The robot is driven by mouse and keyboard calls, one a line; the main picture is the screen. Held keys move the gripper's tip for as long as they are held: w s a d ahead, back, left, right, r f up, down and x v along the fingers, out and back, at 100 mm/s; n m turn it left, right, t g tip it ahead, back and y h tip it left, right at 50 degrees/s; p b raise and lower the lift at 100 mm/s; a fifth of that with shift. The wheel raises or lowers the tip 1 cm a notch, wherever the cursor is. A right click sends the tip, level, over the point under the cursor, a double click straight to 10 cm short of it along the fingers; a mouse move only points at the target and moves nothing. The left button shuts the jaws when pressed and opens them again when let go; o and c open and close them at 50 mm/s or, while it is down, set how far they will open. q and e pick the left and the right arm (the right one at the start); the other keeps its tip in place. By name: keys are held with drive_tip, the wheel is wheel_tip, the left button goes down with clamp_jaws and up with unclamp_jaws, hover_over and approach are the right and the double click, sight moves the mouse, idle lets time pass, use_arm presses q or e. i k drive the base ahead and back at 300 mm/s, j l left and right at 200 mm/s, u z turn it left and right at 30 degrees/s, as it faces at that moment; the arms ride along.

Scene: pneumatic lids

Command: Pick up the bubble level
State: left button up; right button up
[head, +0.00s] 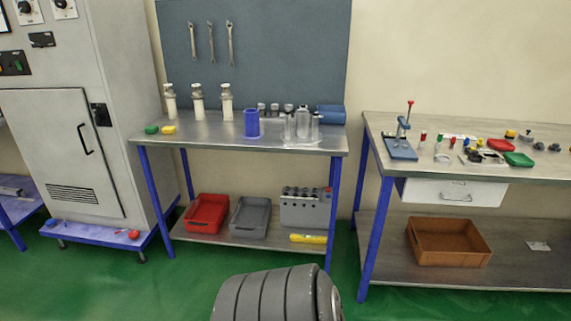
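A yellow bar-shaped object (308,238), which looks like the bubble level, lies flat on the lower shelf of the middle workbench. It is at the right end of that shelf, near the front edge, below a grey box (303,210). It is too small to make out any vial. Neither of my grippers shows in the head view. A grey ridged part of my own body is at the bottom middle.
A red bin (206,213) and a grey bin (249,217) share the lower shelf (190,236). A blue bench leg (333,215) stands just right of the yellow bar. Another bench (470,178) is at right, a cabinet (70,130) at left. Green floor in front is clear.

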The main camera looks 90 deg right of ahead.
sight(294, 237)
drive_tip(key=z, duration=3)
drive_tip(key=i+j+z, duration=0.1)
drive_tip(key=z, duration=0.4)
